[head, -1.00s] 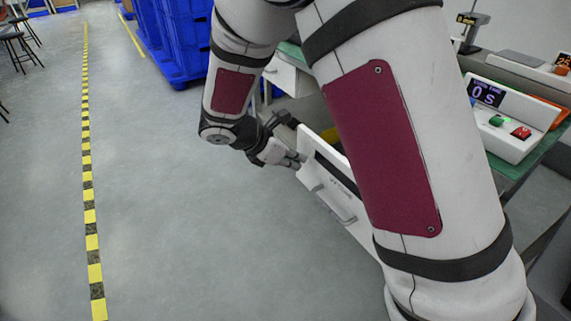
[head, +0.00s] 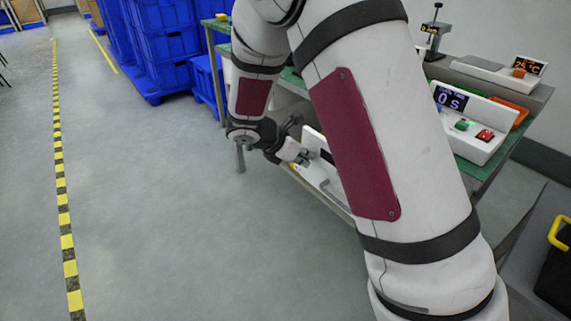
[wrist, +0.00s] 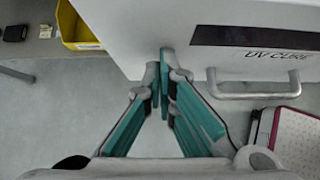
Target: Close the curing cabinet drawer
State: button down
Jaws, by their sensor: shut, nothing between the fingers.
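The curing cabinet drawer's white front (head: 312,174) shows past my arm in the head view, with its handle partly in sight. In the wrist view the white front (wrist: 140,28) fills the upper right, with a dark window strip, "UV CURE" lettering and a grey bar handle (wrist: 258,96). My gripper (head: 306,157) is at the front's left part in the head view. In the wrist view my gripper (wrist: 167,72) has its fingertips together and empty at the front's lower edge, left of the handle. I cannot tell whether they touch. My arm hides how far the drawer stands out.
A green-topped bench (head: 482,166) carries a control box (head: 470,125) with green and red buttons. Blue crates (head: 160,45) are stacked at the back. A yellow bin (wrist: 78,28) lies left of the front in the wrist view. The floor on the left is open, with a yellow-black line (head: 62,200).

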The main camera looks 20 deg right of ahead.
jog(key=w+d+p, duration=0.1)
jog(key=w+d, duration=0.3)
jog(key=d, duration=0.8)
jog(key=shift+p, duration=0.35)
jog(key=shift+d+r, duration=0.1)
jog(key=shift+d, duration=0.05)
